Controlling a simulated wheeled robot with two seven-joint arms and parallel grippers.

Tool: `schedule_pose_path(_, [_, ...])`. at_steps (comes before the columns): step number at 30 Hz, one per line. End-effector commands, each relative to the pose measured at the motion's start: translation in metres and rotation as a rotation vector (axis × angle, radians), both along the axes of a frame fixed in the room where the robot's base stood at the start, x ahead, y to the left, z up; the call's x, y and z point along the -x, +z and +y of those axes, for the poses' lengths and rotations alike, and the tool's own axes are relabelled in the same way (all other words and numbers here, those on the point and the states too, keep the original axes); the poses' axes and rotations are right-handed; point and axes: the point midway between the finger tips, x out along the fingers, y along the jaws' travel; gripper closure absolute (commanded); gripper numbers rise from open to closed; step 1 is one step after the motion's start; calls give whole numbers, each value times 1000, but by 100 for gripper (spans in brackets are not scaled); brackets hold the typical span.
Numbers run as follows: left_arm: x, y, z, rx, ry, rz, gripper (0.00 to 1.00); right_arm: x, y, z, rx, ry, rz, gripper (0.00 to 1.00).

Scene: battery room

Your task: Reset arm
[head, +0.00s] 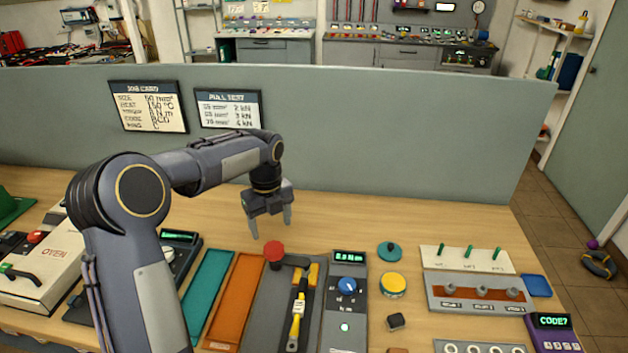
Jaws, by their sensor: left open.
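My left arm comes in from the left and bends over the wooden bench. My left gripper (271,228) hangs over the bare back part of the bench, pointing down. Its two fingers are apart with nothing between them. It is behind the orange mat (237,300) and the red knob (274,252), apart from them. My right arm and gripper do not show.
A grey partition (400,135) with two cards closes the bench's back. An oven (42,265) is at left. A yellow-handled tool (298,318), a torque panel (346,300), a yellow tin (393,284) and a purple keypad (553,333) fill the front. The back strip is clear.

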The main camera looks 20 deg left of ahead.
Motion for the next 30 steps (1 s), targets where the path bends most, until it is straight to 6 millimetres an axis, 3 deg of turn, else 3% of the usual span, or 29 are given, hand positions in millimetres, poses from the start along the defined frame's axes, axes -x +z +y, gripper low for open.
schedule_pose_path(5, [5, 6, -2, 3, 37, -9, 31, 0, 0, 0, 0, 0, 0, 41])
schedule_pose_path(8, [24, 24, -7, 18, 179, -42, 31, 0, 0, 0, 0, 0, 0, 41])
schedule_pose_path(12, [78, 58, -24, 91, 569, -109, 31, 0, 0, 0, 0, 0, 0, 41])
schedule_pose_path(17, [153, 78, -49, 254, 1119, -144, 31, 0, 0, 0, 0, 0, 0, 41])
schedule_pose_path(21, [215, 74, -74, 437, 1586, -101, 31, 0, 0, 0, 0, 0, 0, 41])
schedule_pose_path(24, [248, 64, -90, 564, 1865, -32, 31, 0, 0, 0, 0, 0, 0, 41])
schedule_pose_path(30, [282, 45, -112, 721, 2193, 108, 31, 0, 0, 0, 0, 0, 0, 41])
